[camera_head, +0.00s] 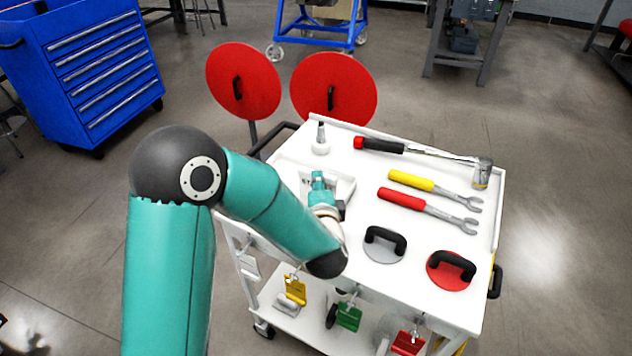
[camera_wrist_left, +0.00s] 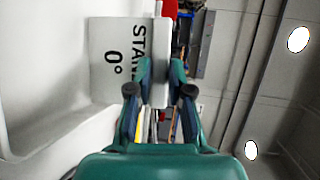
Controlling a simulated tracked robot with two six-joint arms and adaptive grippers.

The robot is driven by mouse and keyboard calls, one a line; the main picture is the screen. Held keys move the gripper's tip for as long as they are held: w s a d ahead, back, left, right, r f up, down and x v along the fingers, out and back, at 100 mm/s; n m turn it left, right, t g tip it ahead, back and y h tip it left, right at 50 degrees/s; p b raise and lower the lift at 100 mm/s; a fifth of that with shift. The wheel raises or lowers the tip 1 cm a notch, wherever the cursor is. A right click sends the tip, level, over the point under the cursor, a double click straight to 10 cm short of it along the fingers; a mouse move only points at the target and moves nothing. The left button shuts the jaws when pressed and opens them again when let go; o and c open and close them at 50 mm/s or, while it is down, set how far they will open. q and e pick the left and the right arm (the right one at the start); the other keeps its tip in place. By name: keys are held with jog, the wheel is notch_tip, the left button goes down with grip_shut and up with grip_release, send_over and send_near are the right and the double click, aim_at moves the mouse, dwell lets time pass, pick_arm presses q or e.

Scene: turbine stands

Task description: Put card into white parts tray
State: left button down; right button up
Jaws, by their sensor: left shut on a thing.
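The card (camera_wrist_left: 112,48), a light plate with the black print "STAN" and "0°", is between the fingers of my left gripper (camera_wrist_left: 162,68) in the left wrist view. My left gripper is shut on it. In the head view the left gripper (camera_head: 319,178) points away over the far left part of the cart top, and a bit of the card (camera_head: 305,179) shows at its left. The white parts tray (camera_head: 345,187) is right there, partly hidden by my gripper and wrist. I cannot tell whether the card touches the tray. My right gripper is not in view.
On the white cart (camera_head: 420,286) are a mallet (camera_head: 425,152), a yellow wrench (camera_head: 412,181), a red wrench (camera_head: 403,199), a grey handled disc (camera_head: 383,246), a red handled disc (camera_head: 451,270) and a small nozzle-like part (camera_head: 320,140). Two red discs (camera_head: 243,80) stand behind.

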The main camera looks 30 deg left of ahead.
pick_arm(q)
jog(key=shift+f, duration=0.3)
jog(key=c, duration=0.8)
grip_release()
jog(key=p+v, duration=0.1)
jog(key=v, duration=0.6)
dwell(0.4)
dwell(0.4)
